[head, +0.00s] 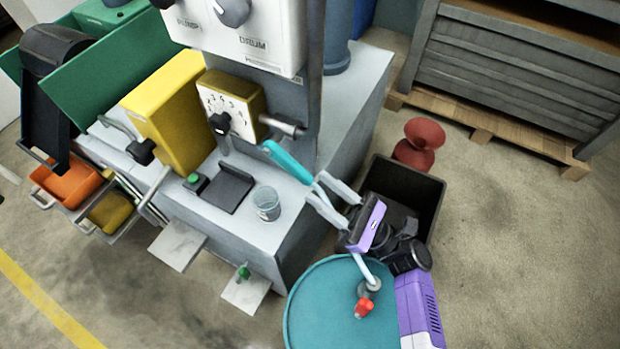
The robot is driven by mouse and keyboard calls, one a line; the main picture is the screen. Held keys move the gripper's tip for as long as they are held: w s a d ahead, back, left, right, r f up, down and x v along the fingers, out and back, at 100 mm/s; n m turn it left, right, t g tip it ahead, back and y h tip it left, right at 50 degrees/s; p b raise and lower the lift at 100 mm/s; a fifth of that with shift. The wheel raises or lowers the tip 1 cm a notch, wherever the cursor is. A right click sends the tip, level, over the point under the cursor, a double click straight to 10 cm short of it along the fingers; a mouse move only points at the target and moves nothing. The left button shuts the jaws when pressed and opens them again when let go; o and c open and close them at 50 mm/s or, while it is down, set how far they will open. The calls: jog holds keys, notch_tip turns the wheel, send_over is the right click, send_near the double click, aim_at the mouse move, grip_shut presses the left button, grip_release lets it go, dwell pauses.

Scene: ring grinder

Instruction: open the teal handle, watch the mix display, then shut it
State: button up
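The teal handle (287,161) is a slanted bar on the front right of the grey machine, above its pale bench. My gripper (316,181) comes from the lower right, with its two pale fingers apart and their tips at the lower end of the handle. I cannot tell whether the fingers touch or clamp it. A cream dial face (229,107) with printed numbers and a black knob is on a yellow box left of the handle. No panel readably marked as the mix display shows. A clear cup (266,204) stands on the bench below the handle.
A black bin (436,200) and a red rounded object (419,145) are right of my gripper. A teal round drum top (315,310) with a red-tipped fitting (364,307) is below. A pallet (480,134) with a grey crate is at upper right. Floor at right is clear.

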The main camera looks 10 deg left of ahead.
jog(key=shift+s+d+f, duration=0.15)
jog(key=shift+d+f, duration=0.1)
jog(key=shift+d, duration=0.1)
